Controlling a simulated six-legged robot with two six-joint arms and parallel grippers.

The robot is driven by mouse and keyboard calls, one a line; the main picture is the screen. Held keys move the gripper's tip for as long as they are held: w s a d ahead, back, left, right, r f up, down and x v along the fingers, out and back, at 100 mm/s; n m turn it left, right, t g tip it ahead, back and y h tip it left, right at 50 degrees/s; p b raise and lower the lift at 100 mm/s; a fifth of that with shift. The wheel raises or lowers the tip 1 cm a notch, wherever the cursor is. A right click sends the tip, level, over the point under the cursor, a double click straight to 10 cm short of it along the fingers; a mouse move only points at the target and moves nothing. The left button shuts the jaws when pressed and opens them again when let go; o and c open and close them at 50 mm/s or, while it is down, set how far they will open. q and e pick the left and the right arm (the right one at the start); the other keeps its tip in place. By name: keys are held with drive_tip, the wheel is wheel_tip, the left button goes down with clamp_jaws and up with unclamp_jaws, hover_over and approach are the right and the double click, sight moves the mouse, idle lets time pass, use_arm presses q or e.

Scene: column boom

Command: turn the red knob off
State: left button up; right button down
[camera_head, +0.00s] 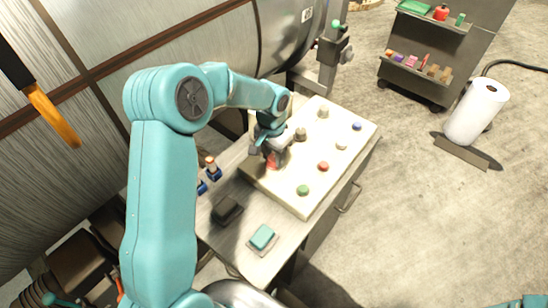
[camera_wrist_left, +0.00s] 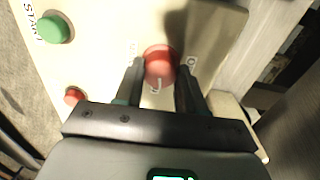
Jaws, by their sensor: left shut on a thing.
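The red knob (camera_wrist_left: 160,64) sits on a cream control panel (camera_head: 297,197) on a bench. My left gripper (camera_wrist_left: 160,82) is shut on the red knob, one finger on each side of it. In the head view my left gripper (camera_head: 270,150) reaches down to the panel's left side and partly covers the red knob (camera_head: 272,161). Markings beside the knob show in the wrist view, but they are partly hidden and I cannot read the knob's setting. My right gripper is not in view.
The panel also has a green button (camera_head: 303,190), a smaller red button (camera_head: 323,166), a blue button (camera_head: 357,126) and other knobs. A teal block (camera_head: 262,237) and a dark block (camera_head: 227,210) lie on the bench's front.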

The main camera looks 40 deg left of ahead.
sight(272, 159)
use_arm(q)
drive_tip(key=n+b, duration=0.3)
drive_tip(key=shift+s+f+n, duration=0.1)
drive_tip(key=shift+f+n, duration=0.15)
drive_tip(key=shift+n, duration=0.05)
drive_tip(key=n+b, duration=0.2)
drive_tip(key=n, duration=0.1)
drive_tip(key=shift+n, duration=0.3)
drive_tip(key=n+b, duration=0.2)
drive_tip(key=n, duration=0.2)
drive_tip(key=shift+s+r+n+b, duration=0.1)
drive_tip(key=shift+n+b, duration=0.2)
drive_tip(key=shift+b, duration=0.1)
drive_tip(key=shift+r+n+b, duration=0.1)
drive_tip(key=shift+n+b, duration=0.65)
drive_tip(key=shift+n, duration=1.05)
drive_tip(key=o, duration=1)
drive_tip(key=shift+o, duration=0.2)
drive_tip(key=shift+d+r, duration=0.1)
drive_tip(key=shift+r, duration=0.05)
wheel_tip(272, 159, up, 16)
drive_tip(key=p, duration=0.1)
drive_tip(key=shift+s+r, duration=0.15)
drive_tip(key=shift+s, duration=0.1)
